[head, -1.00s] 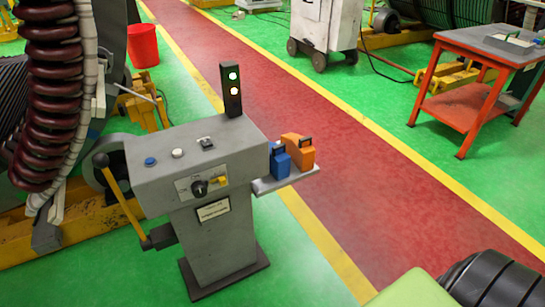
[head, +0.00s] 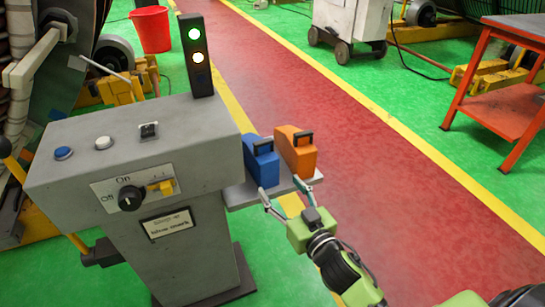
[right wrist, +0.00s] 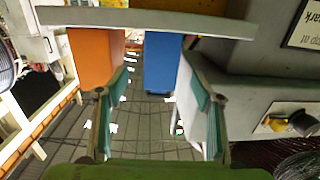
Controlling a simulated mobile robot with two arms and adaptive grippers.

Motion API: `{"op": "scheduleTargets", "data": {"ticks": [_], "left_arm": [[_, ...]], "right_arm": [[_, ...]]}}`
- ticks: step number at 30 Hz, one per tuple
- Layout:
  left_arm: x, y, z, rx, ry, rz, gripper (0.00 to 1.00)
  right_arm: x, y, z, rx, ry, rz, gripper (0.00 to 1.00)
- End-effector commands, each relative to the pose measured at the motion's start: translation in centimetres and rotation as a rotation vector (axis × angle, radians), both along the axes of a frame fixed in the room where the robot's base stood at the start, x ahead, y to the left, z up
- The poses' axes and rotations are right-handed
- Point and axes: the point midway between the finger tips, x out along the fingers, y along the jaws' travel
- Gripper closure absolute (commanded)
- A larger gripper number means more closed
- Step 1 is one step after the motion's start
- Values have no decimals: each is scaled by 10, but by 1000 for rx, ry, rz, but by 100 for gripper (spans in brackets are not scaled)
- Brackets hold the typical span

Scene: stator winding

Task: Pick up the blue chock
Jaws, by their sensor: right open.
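The blue chock (head: 261,166) stands on a small grey shelf on the right side of the control stand, with a dark handle on top. My right gripper (head: 282,188) is open and empty, with its fingertips close to the chock's near side. In the right wrist view the picture is upside down, and the blue chock (right wrist: 162,60) shows between the two spread fingers (right wrist: 157,80). I cannot tell whether a finger touches it. My left gripper is not in view.
An orange chock (head: 299,153) stands just right of the blue one on the shelf (head: 236,196). The grey control stand (head: 195,240) is close on the left, with a signal light (head: 196,55) on top. A red table (head: 505,107) is farther right.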

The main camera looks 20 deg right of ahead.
Motion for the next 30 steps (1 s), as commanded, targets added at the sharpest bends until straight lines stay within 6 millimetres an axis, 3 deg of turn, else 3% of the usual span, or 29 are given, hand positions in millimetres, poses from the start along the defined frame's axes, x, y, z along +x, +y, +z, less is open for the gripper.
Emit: {"op": "scheduleTargets", "data": {"ticks": [5,16,25,30], "left_arm": [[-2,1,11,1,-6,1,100],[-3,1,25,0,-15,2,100],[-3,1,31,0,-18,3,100],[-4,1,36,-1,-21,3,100]], "right_arm": [[4,4,22,11,-52,9,39],[68,10,23,10,-52,8,39],[89,13,24,11,-50,9,39],[112,17,29,9,-51,8,39]]}}
